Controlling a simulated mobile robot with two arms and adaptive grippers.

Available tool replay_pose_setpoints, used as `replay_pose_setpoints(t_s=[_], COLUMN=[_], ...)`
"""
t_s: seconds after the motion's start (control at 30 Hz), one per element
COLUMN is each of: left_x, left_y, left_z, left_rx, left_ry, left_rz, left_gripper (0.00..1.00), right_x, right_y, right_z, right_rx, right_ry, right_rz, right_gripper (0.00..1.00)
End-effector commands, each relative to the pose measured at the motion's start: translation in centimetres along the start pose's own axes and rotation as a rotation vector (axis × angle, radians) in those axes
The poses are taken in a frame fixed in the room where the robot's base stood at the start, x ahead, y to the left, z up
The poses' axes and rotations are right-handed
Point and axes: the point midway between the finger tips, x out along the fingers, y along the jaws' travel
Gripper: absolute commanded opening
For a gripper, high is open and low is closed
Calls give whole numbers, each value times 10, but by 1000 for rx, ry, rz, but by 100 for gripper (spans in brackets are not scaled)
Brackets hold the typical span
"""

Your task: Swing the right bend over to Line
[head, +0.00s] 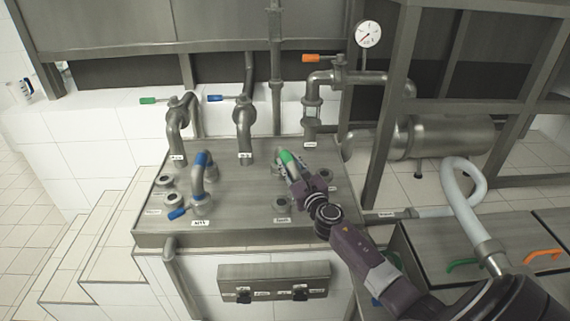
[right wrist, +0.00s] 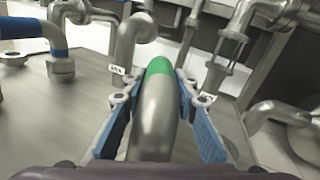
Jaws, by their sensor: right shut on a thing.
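The right bend (head: 285,157) is a steel pipe bend with a green band, on the right half of the steel panel (head: 240,218). My right gripper (head: 296,177) reaches it from the lower right. In the right wrist view the bend (right wrist: 155,115) runs between the two blue-padded fingers (right wrist: 162,95), which are shut on it. Its lower ends are hidden by my gripper and the bend itself. Small labels sit by the ports, but I cannot read which one says Line. My left gripper is not in view.
A left bend with a blue band (head: 201,165) and a blue handle stands on the panel. Open ports (head: 282,203) lie around the bends. Upright pipes (head: 243,130) stand along the panel's back edge. A white hose (head: 468,190) loops at the right.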

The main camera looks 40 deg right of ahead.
Motion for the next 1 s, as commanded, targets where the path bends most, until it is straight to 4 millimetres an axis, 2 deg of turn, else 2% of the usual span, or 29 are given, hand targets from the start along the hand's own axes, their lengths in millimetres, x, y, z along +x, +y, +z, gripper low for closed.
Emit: replay_pose_setpoints(t_s=[0.4,0.43,0.6,0.87,1.0], left_x=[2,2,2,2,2], left_y=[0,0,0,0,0], left_z=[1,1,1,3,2], left_rx=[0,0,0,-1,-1], left_ry=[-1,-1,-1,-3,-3], left_rz=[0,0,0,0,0], left_gripper=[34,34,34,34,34], right_x=[0,0,0,-1,-8], right_y=[-4,-4,-4,-3,-3], right_z=[0,0,0,0,-1], right_rx=[3,3,2,1,-1], right_ry=[-5,-5,-5,-5,-3], right_rz=[28,28,28,29,29], right_gripper=[0,28,44,44,44])
